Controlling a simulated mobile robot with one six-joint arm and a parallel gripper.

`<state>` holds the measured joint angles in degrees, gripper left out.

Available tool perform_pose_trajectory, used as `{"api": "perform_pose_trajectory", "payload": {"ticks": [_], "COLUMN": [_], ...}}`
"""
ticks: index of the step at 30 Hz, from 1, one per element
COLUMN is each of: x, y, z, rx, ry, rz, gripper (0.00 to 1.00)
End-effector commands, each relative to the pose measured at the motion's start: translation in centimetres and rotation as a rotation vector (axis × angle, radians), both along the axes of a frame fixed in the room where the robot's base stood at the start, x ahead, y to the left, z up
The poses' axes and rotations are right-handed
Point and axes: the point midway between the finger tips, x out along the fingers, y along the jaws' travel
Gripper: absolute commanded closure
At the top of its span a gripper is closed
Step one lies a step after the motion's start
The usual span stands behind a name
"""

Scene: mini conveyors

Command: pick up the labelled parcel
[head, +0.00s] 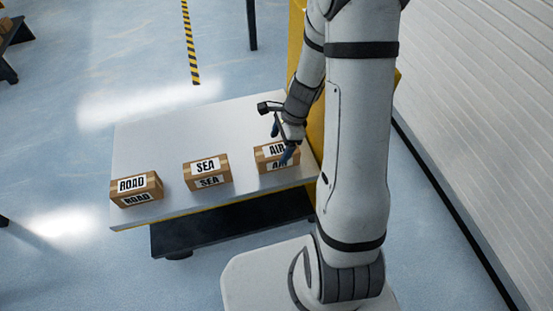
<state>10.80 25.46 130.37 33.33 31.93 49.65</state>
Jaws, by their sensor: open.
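Three brown parcels with white labels stand in a row near the front edge of a pale table (150,135). The ROAD parcel (153,195) is at the left, the SEA parcel (222,184) in the middle and the AIR parcel (262,162) at the right. My gripper (286,150) is at the AIR parcel, its jaws open and dark. It partly covers that parcel's right side. I cannot tell from this view whether the fingers touch it.
A yellow post (318,115) stands behind the table's right end. A white ribbed wall (490,120) is at the right. The back left of the tabletop is bare. Yellow-black tape (190,45) marks the floor behind, and a dark table (10,45) is far left.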

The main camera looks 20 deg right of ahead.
Motion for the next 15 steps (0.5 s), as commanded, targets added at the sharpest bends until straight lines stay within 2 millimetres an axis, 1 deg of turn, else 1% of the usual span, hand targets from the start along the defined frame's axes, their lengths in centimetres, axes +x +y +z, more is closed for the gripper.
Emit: {"api": "perform_pose_trajectory", "payload": {"ticks": [1, 5, 12, 15], "x": [-0.1, -0.1, -0.3, -0.3], "y": [0.2, 0.5, 1.2, 1.6], "z": [-0.8, -1.7, -5.1, -5.9], "rx": [0.000, 0.000, 0.000, -0.001], "ry": [0.002, 0.001, 0.002, 0.000], "rz": [0.002, 0.003, 0.005, 0.004], "gripper": [0.20, 0.20, 0.20, 0.20]}}
